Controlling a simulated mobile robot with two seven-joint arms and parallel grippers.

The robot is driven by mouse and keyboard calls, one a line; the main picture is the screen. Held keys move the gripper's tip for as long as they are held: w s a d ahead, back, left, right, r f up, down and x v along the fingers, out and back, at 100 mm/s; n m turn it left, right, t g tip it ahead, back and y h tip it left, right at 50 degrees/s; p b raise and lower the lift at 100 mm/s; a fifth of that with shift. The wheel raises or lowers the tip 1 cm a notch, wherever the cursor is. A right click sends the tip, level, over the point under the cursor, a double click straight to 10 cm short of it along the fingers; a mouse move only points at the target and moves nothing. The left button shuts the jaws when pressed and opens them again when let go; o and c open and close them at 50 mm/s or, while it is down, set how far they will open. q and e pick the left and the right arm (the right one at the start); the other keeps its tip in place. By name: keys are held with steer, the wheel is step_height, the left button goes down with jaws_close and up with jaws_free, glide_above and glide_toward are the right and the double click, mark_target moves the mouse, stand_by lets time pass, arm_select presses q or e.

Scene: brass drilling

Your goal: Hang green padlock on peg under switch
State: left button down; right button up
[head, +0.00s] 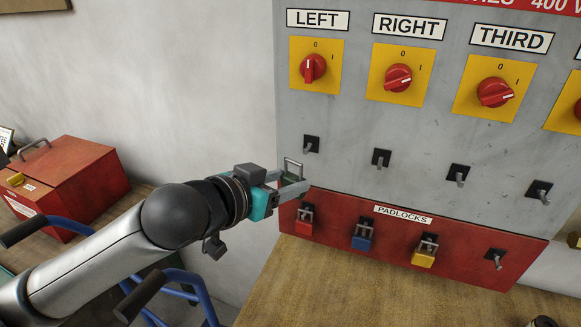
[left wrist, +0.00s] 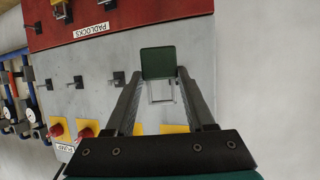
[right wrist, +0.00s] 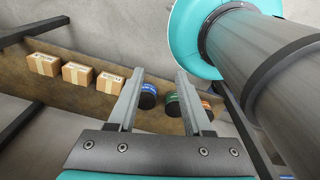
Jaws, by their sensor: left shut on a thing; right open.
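The green padlock is between the fingers of my left gripper (head: 297,186). In the head view its green body (head: 291,178) is mostly hidden by the fingers, with its grey shackle standing above them. In the left wrist view the green padlock (left wrist: 157,62) sits at the fingertips. The peg under the LEFT switch (head: 311,145) is above and slightly right of the shackle, apart in the picture. The LEFT switch (head: 313,68) has its handle upright towards 0; the RIGHT (head: 398,78) and THIRD (head: 495,92) handles are turned towards 1. My right gripper (right wrist: 158,78) is open and empty.
Bare pegs stand under RIGHT (head: 381,158) and THIRD (head: 459,174). The red PADLOCKS board below holds a red padlock (head: 304,223), a blue one (head: 362,237) and a yellow one (head: 425,251). A red box (head: 75,180) stands left. Cartons (right wrist: 77,73) show in the right wrist view.

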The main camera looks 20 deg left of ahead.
arm_select(q)
steer(key=shift+w, duration=0.6)
steer(key=shift+w+f+b, duration=0.1)
steer(key=shift+w+b, duration=0.25)
steer(key=shift+w, duration=0.45)
steer(key=shift+w+d+f+b, duration=0.1)
steer(key=shift+w+f+b, duration=0.1)
steer(key=shift+w, duration=0.8)
steer(key=shift+w+a+f+b, duration=0.1)
steer(key=shift+w+f, duration=0.15)
steer(key=shift+w, duration=0.8)
steer(key=shift+w+d+f+b, duration=0.1)
steer(key=shift+w+f+b, duration=0.1)
steer(key=shift+w, duration=0.8)
arm_select(e)
steer(key=shift+s+a+f, duration=0.15)
steer(key=shift+f, duration=0.25)
steer(key=shift+s+a+f, duration=0.1)
steer(key=shift+a+f, duration=0.05)
steer(key=shift+f, duration=0.25)
arm_select(q)
steer(key=shift+c, duration=0.9)
jaws_free()
